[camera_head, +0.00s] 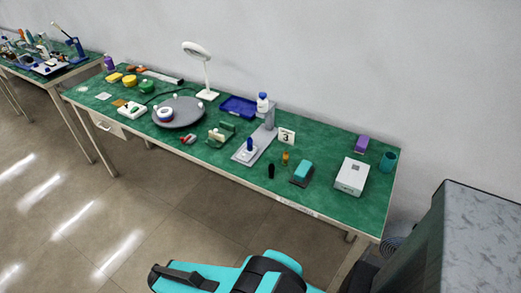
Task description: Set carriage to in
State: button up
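A grey stand (255,147) with an upright post is on the green table, right of centre. A small white carriage-like block (245,155) with a blue knob (249,144) sits at the near end of its base, apart from the post. I cannot tell for certain that this block is the carriage. A white and blue bottle (262,103) shows at the top of the post. A teal block (302,171) on a dark base lies further right. Part of my teal and black arm shows at the bottom edge, well short of the table; my gripper's fingertips cannot be made out.
The green table (335,200) also holds a round grey turntable (178,112), a white lamp (205,75), a blue tray (238,107), a sign marked 3 (286,137) and a white box (352,177). A grey cabinet (485,235) stands at the right. Open floor lies at front left.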

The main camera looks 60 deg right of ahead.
aim_at(244, 155)
jog(key=u, duration=0.6)
jog(key=k, duration=0.15)
jog(key=z, duration=2.5)
jog(key=k, duration=0.9)
jog(key=u, duration=0.2)
jog(key=i, duration=0.75)
